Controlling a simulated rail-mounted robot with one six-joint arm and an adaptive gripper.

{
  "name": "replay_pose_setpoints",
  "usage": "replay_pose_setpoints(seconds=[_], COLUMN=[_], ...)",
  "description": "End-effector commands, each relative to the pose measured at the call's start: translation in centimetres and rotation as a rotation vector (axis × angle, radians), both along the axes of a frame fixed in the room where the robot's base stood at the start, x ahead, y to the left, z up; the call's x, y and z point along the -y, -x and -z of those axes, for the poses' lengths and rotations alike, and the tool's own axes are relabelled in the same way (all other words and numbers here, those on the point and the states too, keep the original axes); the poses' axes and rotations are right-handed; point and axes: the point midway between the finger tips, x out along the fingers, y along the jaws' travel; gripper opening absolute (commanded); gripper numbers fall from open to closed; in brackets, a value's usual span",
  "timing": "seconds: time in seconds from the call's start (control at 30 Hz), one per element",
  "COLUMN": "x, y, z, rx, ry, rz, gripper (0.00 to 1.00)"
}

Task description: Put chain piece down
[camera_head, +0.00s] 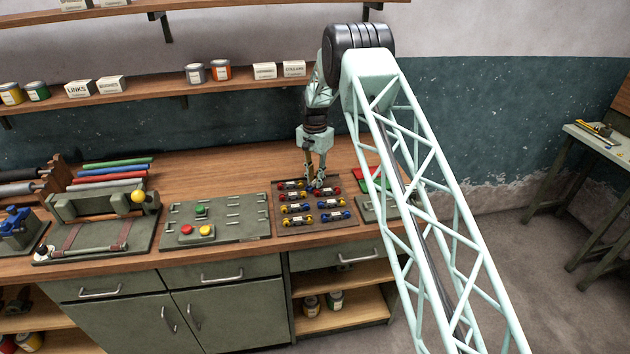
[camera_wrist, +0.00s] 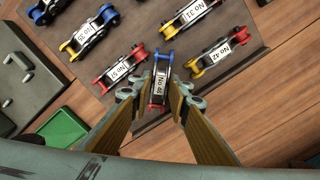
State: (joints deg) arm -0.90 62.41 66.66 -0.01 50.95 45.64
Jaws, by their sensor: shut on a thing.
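My gripper (camera_head: 316,186) is over the back part of a brown tray (camera_head: 318,229) of chain pieces. In the wrist view my gripper (camera_wrist: 157,100) is shut on a small chain piece (camera_wrist: 160,82) with a blue end, a red end and a white label starting "No 4". The held piece is between the fingertips, over the tray near one edge. Whether it touches the tray cannot be told.
A grey-green board (camera_head: 240,228) with coloured buttons and slots lies left of the tray. A green fixture (camera_head: 95,236) with a roller stands farther left. A green container (camera_wrist: 63,130) shows beside my gripper. The wooden bench (camera_head: 225,180) is clear behind the board.

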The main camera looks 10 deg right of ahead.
Motion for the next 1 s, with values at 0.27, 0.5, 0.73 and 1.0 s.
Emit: replay_pose_setpoints(seconds=[0.27,0.5,0.73,1.0], x=[0.0,0.0,0.0,0.0], y=[-0.03,-0.03,-0.01,-0.01], z=[0.27,0.6,0.57,0.42], rx=[0.001,0.001,0.0,0.0], ry=[0.0,0.0,0.0,0.0], rz=[0.0,0.0,0.0,0.0], gripper=[0.02,0.02,0.22,0.22])
